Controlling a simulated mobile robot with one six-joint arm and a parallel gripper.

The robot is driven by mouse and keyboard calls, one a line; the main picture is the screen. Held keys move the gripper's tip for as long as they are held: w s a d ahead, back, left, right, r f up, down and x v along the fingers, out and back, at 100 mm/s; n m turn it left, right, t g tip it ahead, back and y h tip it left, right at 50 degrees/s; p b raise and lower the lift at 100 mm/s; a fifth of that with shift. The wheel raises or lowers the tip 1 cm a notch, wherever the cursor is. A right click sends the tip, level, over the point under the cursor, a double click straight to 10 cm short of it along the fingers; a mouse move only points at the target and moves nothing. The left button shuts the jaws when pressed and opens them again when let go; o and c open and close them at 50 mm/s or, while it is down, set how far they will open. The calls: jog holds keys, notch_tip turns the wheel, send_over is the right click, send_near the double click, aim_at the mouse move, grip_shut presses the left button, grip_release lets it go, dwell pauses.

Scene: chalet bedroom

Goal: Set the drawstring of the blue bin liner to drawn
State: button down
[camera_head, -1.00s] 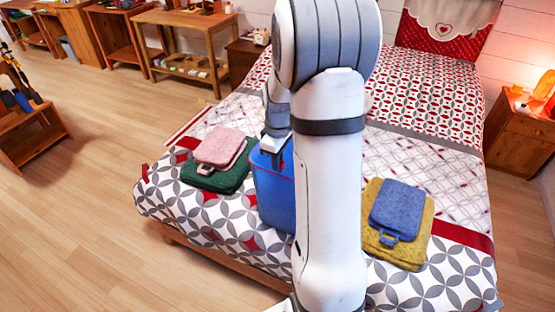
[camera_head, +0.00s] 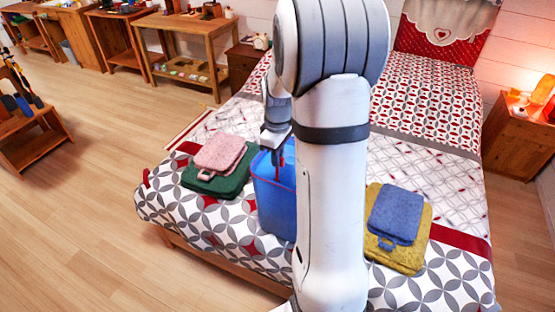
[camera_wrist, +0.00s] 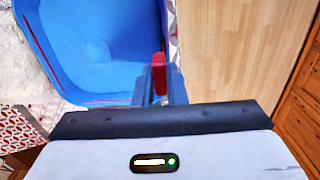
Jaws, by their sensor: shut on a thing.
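The blue bin liner (camera_head: 273,205) lines an open-topped blue bin on the foot end of the bed, partly hidden behind my arm in the head view. In the wrist view I look down into its open mouth (camera_wrist: 95,50). A thin red line, likely the drawstring, runs along parts of its rim. A red tab (camera_wrist: 158,72) stands between my fingertips at the liner's right edge. My gripper (camera_wrist: 160,88) is shut on this red tab. In the head view my gripper (camera_head: 277,150) is above the bin's near-left rim.
Pink and green folded cloths (camera_head: 217,165) lie left of the bin. Blue and yellow folded cloths (camera_head: 398,215) lie to its right. The patterned bed (camera_head: 225,225) fills the middle. Open wooden floor (camera_head: 100,200) lies left, with a nightstand (camera_head: 525,135) at right.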

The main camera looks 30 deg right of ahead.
jog(key=c, duration=1.4)
grip_release()
jog(key=shift+f, duration=0.1)
jog(key=shift+c, duration=0.2)
notch_tip(320, 180, up, 8)
jog(key=shift+f+b, duration=0.1)
jog(key=shift+b, duration=0.45)
